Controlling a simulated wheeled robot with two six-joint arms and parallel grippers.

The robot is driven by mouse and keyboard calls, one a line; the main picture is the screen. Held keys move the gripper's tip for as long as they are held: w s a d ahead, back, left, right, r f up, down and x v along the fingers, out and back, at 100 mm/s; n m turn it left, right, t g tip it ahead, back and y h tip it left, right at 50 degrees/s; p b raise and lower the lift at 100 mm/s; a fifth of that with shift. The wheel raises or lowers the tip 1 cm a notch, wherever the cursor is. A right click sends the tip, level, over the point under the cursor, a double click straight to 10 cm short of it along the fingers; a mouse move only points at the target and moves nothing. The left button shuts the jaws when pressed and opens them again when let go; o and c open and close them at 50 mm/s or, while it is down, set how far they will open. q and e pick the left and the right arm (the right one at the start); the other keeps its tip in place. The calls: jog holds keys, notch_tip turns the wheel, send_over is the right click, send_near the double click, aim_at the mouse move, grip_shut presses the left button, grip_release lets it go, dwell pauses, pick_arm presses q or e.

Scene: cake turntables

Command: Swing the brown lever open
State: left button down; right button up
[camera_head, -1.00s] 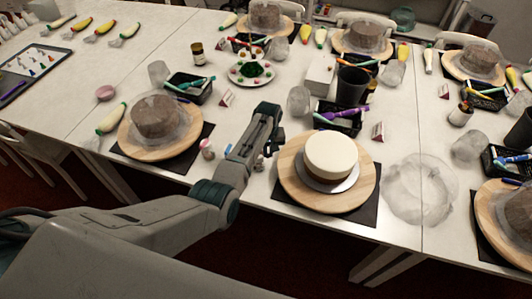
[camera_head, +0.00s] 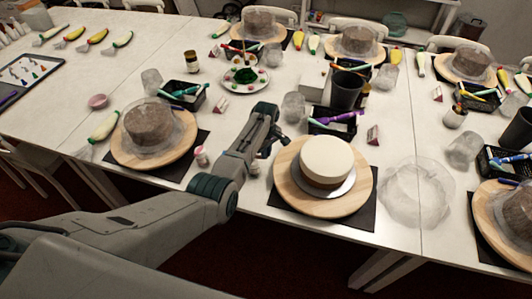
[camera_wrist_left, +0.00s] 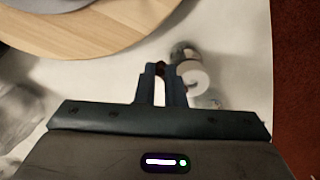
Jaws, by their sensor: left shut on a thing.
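My left gripper (camera_head: 273,145) reaches over the table at the left edge of the round wooden turntable (camera_head: 290,190), which carries a white-topped cake (camera_head: 326,157). In the left wrist view the left gripper (camera_wrist_left: 162,72) has its two fingers close together. A small brown bit (camera_wrist_left: 160,68) shows between the fingertips. It fits the brown lever, but most of it is hidden, so its angle cannot be told. The turntable also shows at the upper left of the wrist view (camera_wrist_left: 110,30), apart from the fingertips. My right gripper is not in view.
A small jar with a white lid (camera_wrist_left: 195,79) stands close beside the fingers. Another turntable with a brown cake (camera_head: 155,122) is to the left. A black tray of tools (camera_head: 332,121) and a dark cup (camera_head: 347,89) stand behind the white-topped cake. The table front edge is close.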

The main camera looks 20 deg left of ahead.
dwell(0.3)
pick_arm(q)
jog(key=c, duration=1.5)
grip_release()
jog(key=shift+r, duration=0.1)
notch_tip(320, 180, up, 11)
jog(key=b, duration=0.2)
jog(key=shift+f, duration=0.2)
